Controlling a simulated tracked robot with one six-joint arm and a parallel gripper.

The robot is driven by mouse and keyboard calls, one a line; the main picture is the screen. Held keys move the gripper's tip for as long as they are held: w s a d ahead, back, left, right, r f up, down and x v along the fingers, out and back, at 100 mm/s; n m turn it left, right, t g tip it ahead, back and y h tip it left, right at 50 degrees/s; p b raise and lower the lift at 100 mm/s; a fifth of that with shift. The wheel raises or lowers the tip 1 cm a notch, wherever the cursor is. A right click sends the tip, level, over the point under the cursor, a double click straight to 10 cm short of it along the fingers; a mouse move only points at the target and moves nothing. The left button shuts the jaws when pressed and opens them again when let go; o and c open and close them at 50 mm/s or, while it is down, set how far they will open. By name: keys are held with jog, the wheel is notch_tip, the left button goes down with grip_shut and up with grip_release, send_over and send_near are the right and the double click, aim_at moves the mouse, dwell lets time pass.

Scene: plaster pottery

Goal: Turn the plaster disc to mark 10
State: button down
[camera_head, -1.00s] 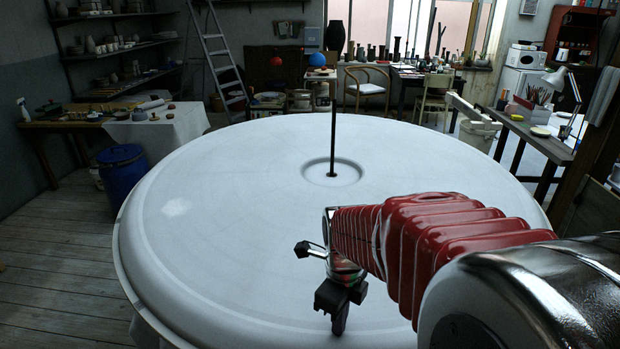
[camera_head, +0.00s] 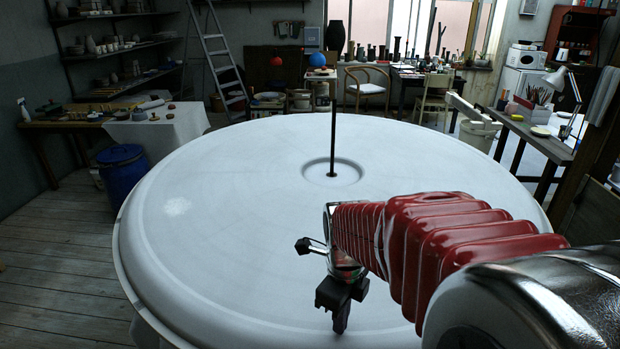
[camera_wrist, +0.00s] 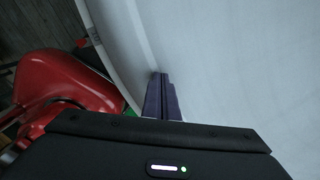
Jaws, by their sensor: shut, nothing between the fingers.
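The large white plaster disc (camera_head: 230,220) fills the middle of the head view, with a thin dark rod (camera_head: 333,135) upright in a round recess at its centre. My gripper (camera_head: 340,318) points down over the near right part of the disc. Its fingers are shut together with nothing between them. In the wrist view the fingertips (camera_wrist: 163,78) lie over the white disc (camera_wrist: 235,70) near its raised rim. I cannot tell whether they touch it.
A blue barrel (camera_head: 122,172) stands close to the disc's left side. A ladder (camera_head: 216,60) and a wooden chair (camera_head: 366,85) are behind it. A bench with a lamp (camera_head: 566,95) is at the right. The plank floor (camera_head: 55,255) at left is clear.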

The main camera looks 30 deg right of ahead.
notch_tip(320, 180, up, 6)
dwell(1.2)
dwell(0.9)
